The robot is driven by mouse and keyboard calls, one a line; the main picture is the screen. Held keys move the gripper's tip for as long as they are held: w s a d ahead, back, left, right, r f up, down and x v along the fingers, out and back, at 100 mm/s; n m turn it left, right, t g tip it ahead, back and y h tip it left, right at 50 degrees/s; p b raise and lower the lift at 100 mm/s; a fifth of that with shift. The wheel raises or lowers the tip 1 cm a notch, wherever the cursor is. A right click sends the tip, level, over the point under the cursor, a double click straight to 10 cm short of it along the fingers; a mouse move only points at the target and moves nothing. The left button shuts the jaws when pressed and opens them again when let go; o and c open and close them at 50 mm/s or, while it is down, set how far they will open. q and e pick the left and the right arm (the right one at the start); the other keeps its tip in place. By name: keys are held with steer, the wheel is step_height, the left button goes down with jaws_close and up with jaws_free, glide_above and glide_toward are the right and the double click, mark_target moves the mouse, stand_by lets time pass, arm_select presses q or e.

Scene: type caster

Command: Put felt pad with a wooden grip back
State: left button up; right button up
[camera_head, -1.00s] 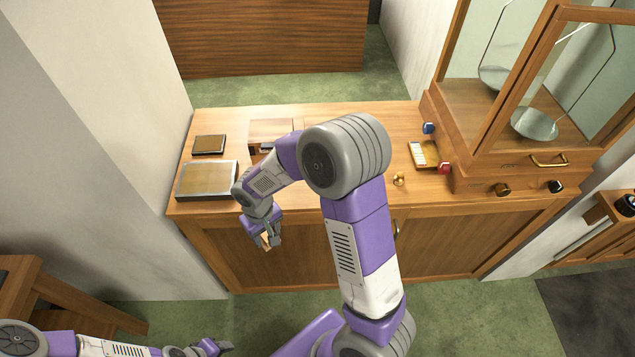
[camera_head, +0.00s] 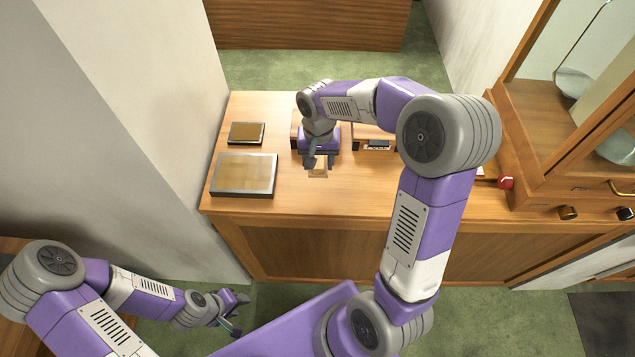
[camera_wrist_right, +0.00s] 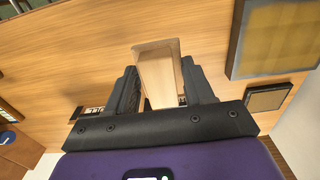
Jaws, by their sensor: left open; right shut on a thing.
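My right gripper (camera_head: 318,165) is over the wooden counter, shut on a small block with a wooden surface, which looks like the felt pad with a wooden grip (camera_head: 317,172). In the right wrist view the wooden block (camera_wrist_right: 158,72) sits between the two dark fingers of that gripper (camera_wrist_right: 158,88). No felt face can be made out. I cannot tell whether the pad touches the counter. My left gripper (camera_head: 238,312) is open and empty, low in front of the counter at lower left.
On the counter (camera_head: 300,200), a large framed plate (camera_head: 243,175) and a smaller one (camera_head: 246,133) lie left of the right gripper. A small wooden holder (camera_head: 372,132) with a dark piece stands to its right. A glazed wooden cabinet (camera_head: 540,145) is farther right. My right arm hides some counter.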

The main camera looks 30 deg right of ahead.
glide_above(318, 186)
step_height(318, 186, down, 5)
steer(key=shift+s+r+b, duration=0.1)
steer(key=shift+b, duration=0.3)
steer(key=shift+f, duration=0.6)
steer(key=shift+f+b, duration=0.4)
steer(key=shift+f, duration=1.3)
steer(key=shift+f, duration=0.1)
steer(key=o, duration=0.6)
steer(key=shift+f, duration=0.1)
steer(key=shift+c, duration=0.2)
steer(key=o, duration=0.4)
steer(key=shift+o, duration=0.2)
